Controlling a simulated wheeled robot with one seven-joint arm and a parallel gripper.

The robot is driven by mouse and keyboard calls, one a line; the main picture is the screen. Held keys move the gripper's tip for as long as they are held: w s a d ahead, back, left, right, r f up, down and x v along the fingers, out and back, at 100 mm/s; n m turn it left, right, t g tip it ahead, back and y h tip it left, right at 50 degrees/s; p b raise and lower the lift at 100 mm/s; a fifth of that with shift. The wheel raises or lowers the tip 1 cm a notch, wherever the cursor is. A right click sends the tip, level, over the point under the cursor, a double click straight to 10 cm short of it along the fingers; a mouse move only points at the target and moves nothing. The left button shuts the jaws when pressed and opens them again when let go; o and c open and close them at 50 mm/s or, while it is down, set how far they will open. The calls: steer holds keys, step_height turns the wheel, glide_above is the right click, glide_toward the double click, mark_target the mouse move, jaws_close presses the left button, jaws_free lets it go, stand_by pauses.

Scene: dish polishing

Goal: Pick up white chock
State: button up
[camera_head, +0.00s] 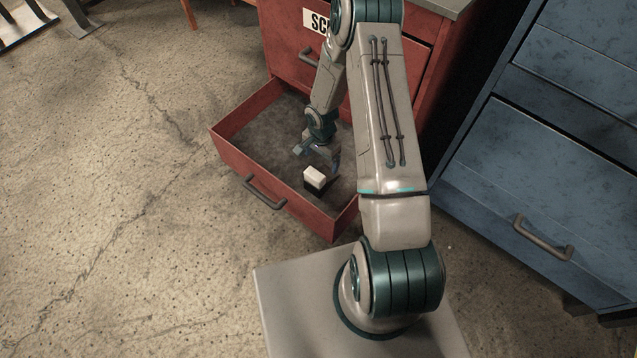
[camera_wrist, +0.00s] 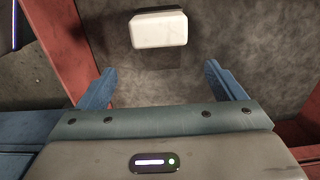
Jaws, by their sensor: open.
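The white chock (camera_head: 314,175) is a small white block with a dark lower part in the head view. It lies inside the open red drawer (camera_head: 232,167), near its front right. In the wrist view the white chock (camera_wrist: 158,28) shows at the top centre, beyond the fingertips and roughly centred between them. My gripper (camera_head: 318,153) is over the drawer, just behind the chock in the head view. In the wrist view my gripper (camera_wrist: 157,75) has its two blue fingers spread, with nothing between them. I see no contact with the chock.
The drawer belongs to a red cabinet (camera_head: 283,32) and its walls surround the chock. A blue cabinet (camera_head: 500,170) with handles stands at the right. The drawer floor around the chock looks clear. Open concrete floor (camera_head: 110,220) lies to the left.

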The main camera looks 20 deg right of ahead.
mark_target(319, 176)
step_height(319, 176, down, 5)
steer(key=shift+f+b, duration=0.1)
steer(key=shift+b, duration=0.5)
steer(key=f, duration=0.1)
steer(key=f+b, duration=0.1)
steer(key=a+f+b, duration=0.1)
steer(key=f, duration=0.1)
steer(key=shift+s, duration=0.3)
steer(key=shift+d+f, duration=0.1)
steer(key=shift+f, duration=0.45)
steer(key=c, duration=1.3)
steer(key=shift+c, duration=0.9)
steer(key=shift+r, duration=0.15)
